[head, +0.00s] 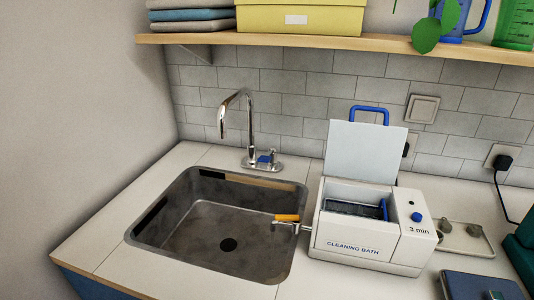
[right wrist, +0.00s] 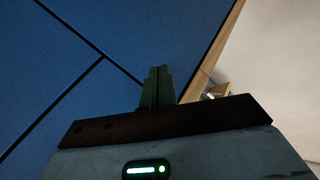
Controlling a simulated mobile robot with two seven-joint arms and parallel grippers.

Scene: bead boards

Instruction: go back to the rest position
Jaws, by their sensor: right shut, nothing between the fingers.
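My right gripper (right wrist: 157,86) shows in the right wrist view. Its two green fingers are together with nothing between them, in front of blue cabinet fronts (right wrist: 60,75) below the counter edge (right wrist: 213,48). My left gripper is in neither view. In the head view I see no whole gripper; a small greenish tip at the bottom right edge is too little to tell.
The counter holds a steel sink (head: 190,215) with a tap (head: 240,110), a white cleaning bath (head: 350,247) with its lid up, a small tray (head: 470,243) and a dark blue flat object (head: 475,285). A shelf (head: 330,40) runs above.

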